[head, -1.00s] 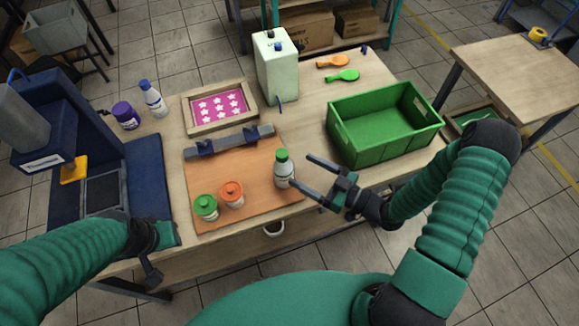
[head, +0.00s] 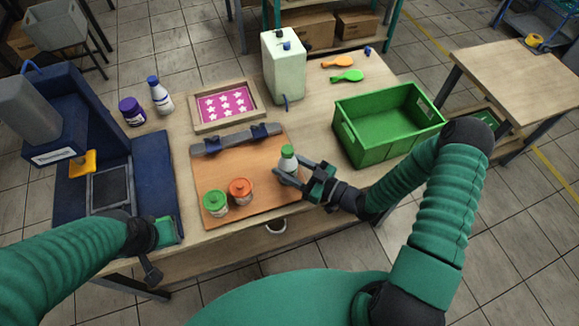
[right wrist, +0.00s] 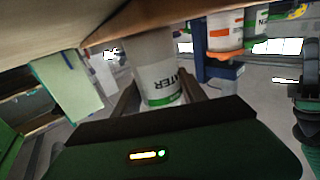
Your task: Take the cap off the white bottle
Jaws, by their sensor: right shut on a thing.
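A white bottle (head: 287,162) with a green cap (head: 287,150) stands upright at the right part of the orange-brown board (head: 262,192). My right gripper (head: 289,177) is shut on the body of this bottle, below the cap. The cap is on the bottle. In the right wrist view the bottle (right wrist: 158,72) appears upside down between the two fingers, with dark lettering and a green band. My left gripper (head: 152,262) hangs at the table's front left edge, away from the bottle; its fingers are too unclear to judge.
A green-lidded jar (head: 215,203) and an orange-lidded jar (head: 240,191) stand left of the bottle. A green crate (head: 386,147) stands to the right. A white canister (head: 283,70), a framed star screen (head: 225,105), a blue-capped bottle (head: 160,95) and a purple jar (head: 132,112) are farther back.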

